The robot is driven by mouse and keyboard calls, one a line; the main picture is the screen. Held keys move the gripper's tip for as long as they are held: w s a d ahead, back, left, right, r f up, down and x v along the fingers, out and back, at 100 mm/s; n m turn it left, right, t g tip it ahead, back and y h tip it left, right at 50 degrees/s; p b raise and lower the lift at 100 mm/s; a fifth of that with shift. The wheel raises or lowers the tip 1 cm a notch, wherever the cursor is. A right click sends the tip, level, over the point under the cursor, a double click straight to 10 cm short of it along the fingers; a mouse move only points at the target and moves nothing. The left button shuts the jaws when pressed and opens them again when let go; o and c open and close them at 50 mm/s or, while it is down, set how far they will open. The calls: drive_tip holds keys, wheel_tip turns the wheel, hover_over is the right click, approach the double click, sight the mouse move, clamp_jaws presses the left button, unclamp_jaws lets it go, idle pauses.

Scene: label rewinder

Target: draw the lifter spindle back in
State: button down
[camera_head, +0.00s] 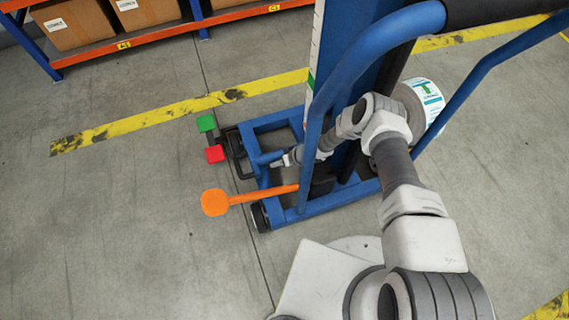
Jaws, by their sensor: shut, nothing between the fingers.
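The lifter is a blue wheeled frame (262,124) with an upright mast and tall blue side handles. A white label roll (426,97) with a green mark is at its right side, partly behind my arm. I cannot make out the spindle itself; the roll, mast and arm may hide it. My gripper (286,160) is low inside the frame, close to a short blue bar (267,158). It looks shut and empty; I cannot tell whether it touches the bar.
An orange pedal or lever (215,202) sticks out left from the frame. A green pad (206,123) and a red pad (215,154) sit at its left end. A shelf with boxes (78,22) stands at the back left. The floor at left is clear beyond the yellow line (180,112).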

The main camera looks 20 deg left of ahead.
sight(253, 174)
drive_tip(key=shift+s+a+f, duration=0.1)
drive_tip(key=shift+s+a, duration=0.55)
drive_tip(key=shift+a, duration=0.2)
drive_tip(key=shift+s+a+f, duration=0.1)
drive_tip(key=shift+s+a, duration=0.55)
drive_tip(key=shift+a, duration=0.2)
drive_tip(key=shift+s+a+p, duration=0.75)
drive_tip(key=shift+s+a, duration=0.95)
drive_tip(key=shift+a, duration=0.3)
